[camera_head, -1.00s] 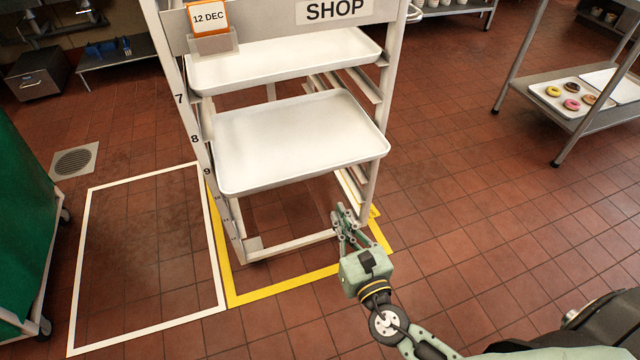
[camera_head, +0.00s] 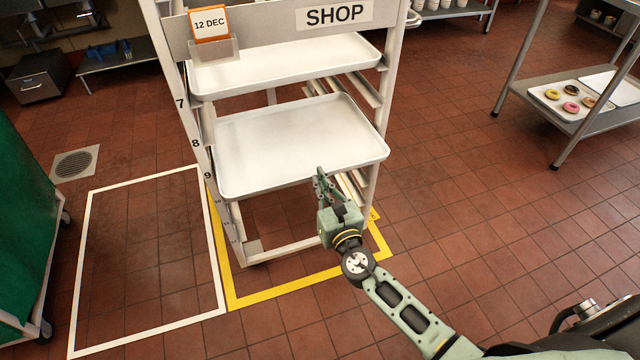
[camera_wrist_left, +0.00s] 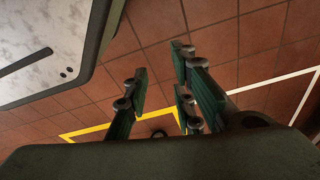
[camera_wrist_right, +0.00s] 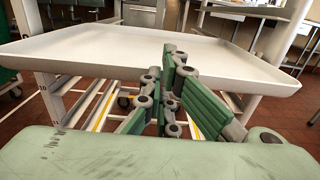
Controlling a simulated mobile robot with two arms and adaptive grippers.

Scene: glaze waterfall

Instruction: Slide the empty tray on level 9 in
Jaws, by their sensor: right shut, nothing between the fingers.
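The empty white tray (camera_head: 300,140) is in the rack beside the labels 8 and 9, and its front part juts out past the rack posts. It looks level. My right gripper (camera_head: 320,172) is shut and empty at the tray's front rim, right of the middle. In the right wrist view the tray (camera_wrist_right: 100,45) spans the picture, and the closed fingertips (camera_wrist_right: 166,58) overlap its front rim; I cannot tell whether they touch. In the left wrist view my left gripper (camera_wrist_left: 158,62) is open and empty above the floor. It does not show in the head view.
Another white tray (camera_head: 290,62) sits higher in the rack (camera_head: 372,190), under the SHOP sign (camera_head: 334,15). A yellow floor outline (camera_head: 290,287) surrounds the rack's foot. A green cart (camera_head: 20,220) stands left, and a table with doughnuts (camera_head: 590,115) stands right. The floor in front is clear.

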